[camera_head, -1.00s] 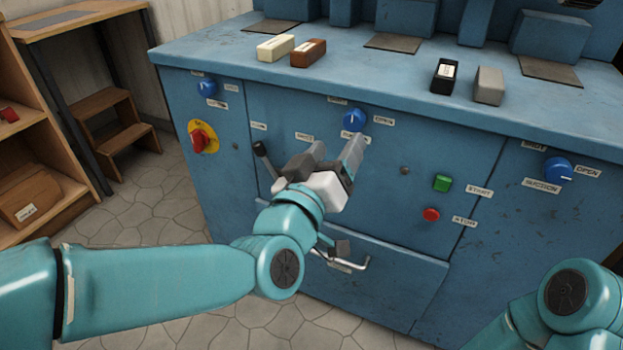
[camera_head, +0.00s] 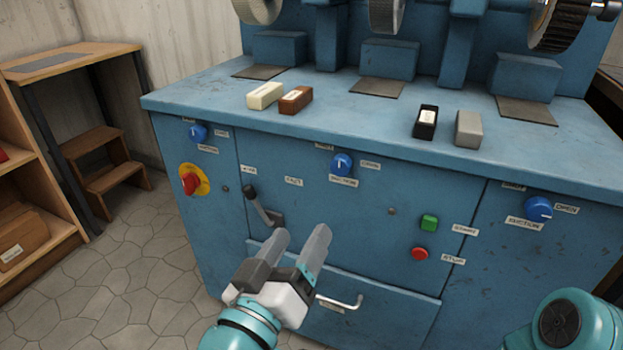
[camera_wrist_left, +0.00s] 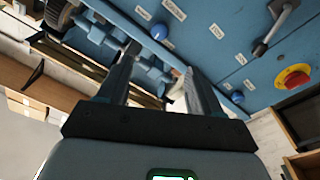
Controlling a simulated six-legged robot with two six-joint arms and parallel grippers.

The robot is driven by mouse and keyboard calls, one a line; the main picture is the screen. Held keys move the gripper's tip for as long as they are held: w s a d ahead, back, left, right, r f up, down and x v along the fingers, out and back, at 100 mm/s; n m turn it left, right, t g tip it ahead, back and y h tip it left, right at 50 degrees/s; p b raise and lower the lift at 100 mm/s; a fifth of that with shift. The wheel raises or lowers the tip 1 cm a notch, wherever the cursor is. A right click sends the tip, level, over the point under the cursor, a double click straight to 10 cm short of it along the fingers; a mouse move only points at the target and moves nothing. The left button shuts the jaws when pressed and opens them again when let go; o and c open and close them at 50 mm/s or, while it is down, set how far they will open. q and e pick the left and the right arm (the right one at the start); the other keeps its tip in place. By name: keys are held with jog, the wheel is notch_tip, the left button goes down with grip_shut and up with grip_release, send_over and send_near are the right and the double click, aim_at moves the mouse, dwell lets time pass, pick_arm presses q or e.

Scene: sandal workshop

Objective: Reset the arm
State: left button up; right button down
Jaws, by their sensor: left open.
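My left gripper (camera_head: 298,250) is open and empty in the head view, in front of the blue machine cabinet (camera_head: 350,225). Its two fingers point up and away, with a gap between them, below the middle blue knob (camera_head: 342,164). In the left wrist view the two fingers (camera_wrist_left: 150,88) stand apart with nothing held between them. Part of my right arm (camera_head: 566,322) shows at the lower right of the head view, but its gripper is outside the picture.
A black lever (camera_head: 262,205) and a drawer handle (camera_head: 342,302) stick out near my left gripper. A red switch (camera_head: 190,182), green button (camera_head: 429,222) and red button (camera_head: 420,253) are on the cabinet front. Several blocks lie on top. Wooden shelves (camera_head: 40,235) stand left; floor between is clear.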

pick_arm(q)
jog(key=w+a+r+n+g+y+p, duration=0.1)
jog(key=w+a+r+g+y+p, duration=0.2)
jog(key=p, duration=0.8)
jog(key=w+a+f+g+y+p, duration=0.2)
jog(key=a+f+g+p, duration=0.3)
jog(key=p, duration=0.9)
jog(key=s+f+g+h+p, duration=0.1)
jog(key=s+f+g+p, duration=0.2)
jog(key=s, duration=0.3)
jog(key=s+f+g+h+p, duration=0.1)
jog(key=s+f+g+p, duration=0.2)
jog(key=s+p, duration=0.2)
jog(key=s+d+f+m+g+h+p, duration=0.1)
jog(key=s+f+g+p, duration=0.2)
jog(key=s, duration=0.5)
jog(key=shift+f+g+p, duration=0.2)
jog(key=shift+g+p, duration=0.1)
jog(key=shift+p, duration=0.4)
pick_arm(e)
jog(key=s+a+r, duration=0.1)
jog(key=s+r, duration=0.1)
jog(key=r, duration=1.6)
jog(key=s+r+g, duration=0.1)
jog(key=s+r, duration=0.1)
jog(key=r, duration=1.6)
jog(key=shift+a+r+n+g+y, duration=0.3)
jog(key=shift+a+r, duration=0.1)
